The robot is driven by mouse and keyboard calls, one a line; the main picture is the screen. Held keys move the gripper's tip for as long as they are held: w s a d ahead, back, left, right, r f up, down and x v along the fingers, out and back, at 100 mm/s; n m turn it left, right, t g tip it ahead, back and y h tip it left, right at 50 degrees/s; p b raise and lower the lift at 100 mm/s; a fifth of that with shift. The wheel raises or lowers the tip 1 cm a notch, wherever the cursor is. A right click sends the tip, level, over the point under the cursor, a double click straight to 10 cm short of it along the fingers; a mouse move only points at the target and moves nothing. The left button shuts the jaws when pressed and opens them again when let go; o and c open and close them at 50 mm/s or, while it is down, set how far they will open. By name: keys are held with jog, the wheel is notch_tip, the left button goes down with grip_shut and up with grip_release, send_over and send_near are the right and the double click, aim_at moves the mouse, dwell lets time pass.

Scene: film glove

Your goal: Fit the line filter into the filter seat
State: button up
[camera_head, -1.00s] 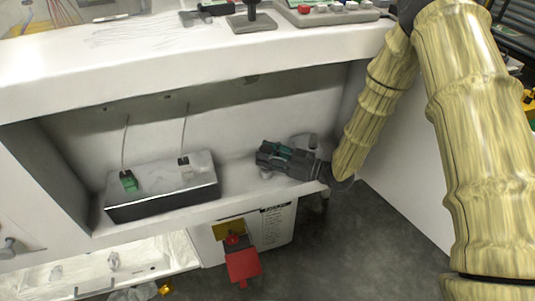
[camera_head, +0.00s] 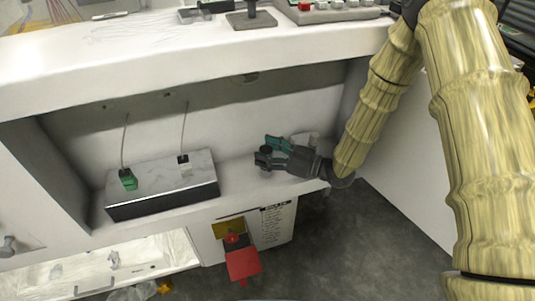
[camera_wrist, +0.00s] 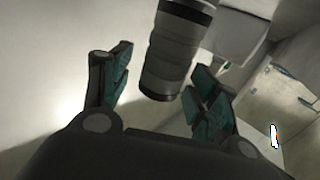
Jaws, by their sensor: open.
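A pale grey banded cylinder with a dark end ring (camera_wrist: 176,50), which looks like the line filter, stands between and beyond my fingers in the wrist view. A gap shows on both sides of it. In the head view a pale rounded thing (camera_head: 304,138) just behind my gripper may be the same one, mostly hidden. My gripper (camera_head: 263,149) is open inside the right part of the white shelf bay, its teal-padded fingers pointing left. Its fingers also show spread in the wrist view (camera_wrist: 160,76). I cannot make out the filter seat for certain.
The bay's top and side walls enclose my gripper. A red bracket (camera_head: 242,263) hangs below.

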jog(key=shift+r, duration=4.4)
jog(key=shift+f, duration=0.1)
